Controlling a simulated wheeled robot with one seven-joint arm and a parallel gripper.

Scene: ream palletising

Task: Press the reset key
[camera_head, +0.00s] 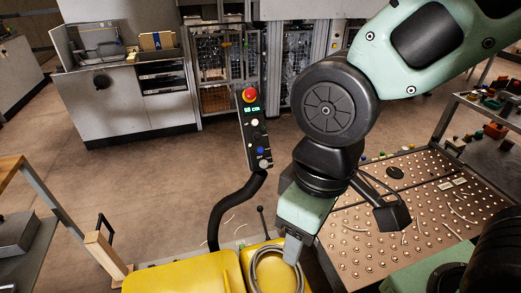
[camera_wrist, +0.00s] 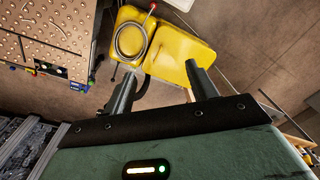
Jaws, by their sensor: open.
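The control panel (camera_head: 253,130) stands upright on a black curved arm in the head view, left of my arm. It carries a red mushroom button (camera_head: 249,95), a lit green display, and small white, black and blue keys. The blue key (camera_head: 260,150) sits low on the panel, above a pale key (camera_head: 264,163). Labels are too small to read, so I cannot tell which is the reset key. My gripper (camera_head: 292,250) points down over the yellow covers, below and right of the panel. In the wrist view my gripper (camera_wrist: 160,70) has its fingers apart with nothing between them.
Yellow covers (camera_head: 195,272) with a coiled grey hose (camera_head: 275,270) lie below my gripper. A ball-studded table (camera_head: 400,215) stands to the right, with small coloured buttons on its edge (camera_wrist: 45,69). A grey cabinet (camera_head: 125,95) stands behind left. Open floor lies left of the panel.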

